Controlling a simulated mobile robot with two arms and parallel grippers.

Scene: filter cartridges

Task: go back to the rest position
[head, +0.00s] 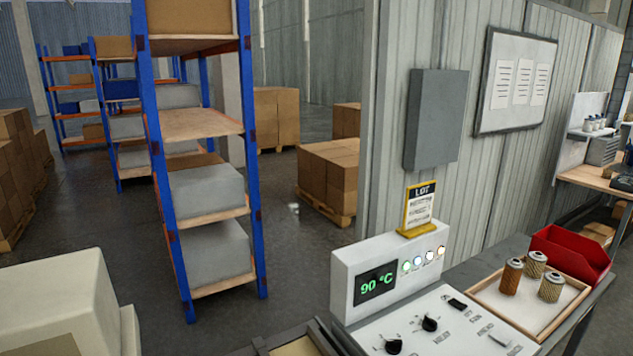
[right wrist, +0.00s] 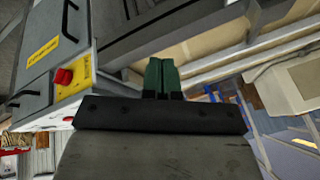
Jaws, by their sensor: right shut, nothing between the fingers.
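My right gripper (right wrist: 161,76) shows in the right wrist view with its two green fingers together and nothing between them. It is beside a grey machine and apart from the cartridges. Neither gripper shows in the head view. Three filter cartridges stand upright in a shallow wooden-rimmed tray at the right of the head view: an orange-brown one (head: 511,278), a tan one at the back (head: 536,264) and a tan one at the front right (head: 551,287).
A white control box (head: 390,270) reads 90 °C and carries a LOT sign (head: 419,207). A red bin (head: 570,255) stands behind the tray (head: 515,318). The grey machine has a red button (right wrist: 63,76). Shelving (head: 205,125) stands left; floor (head: 290,240) is clear between.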

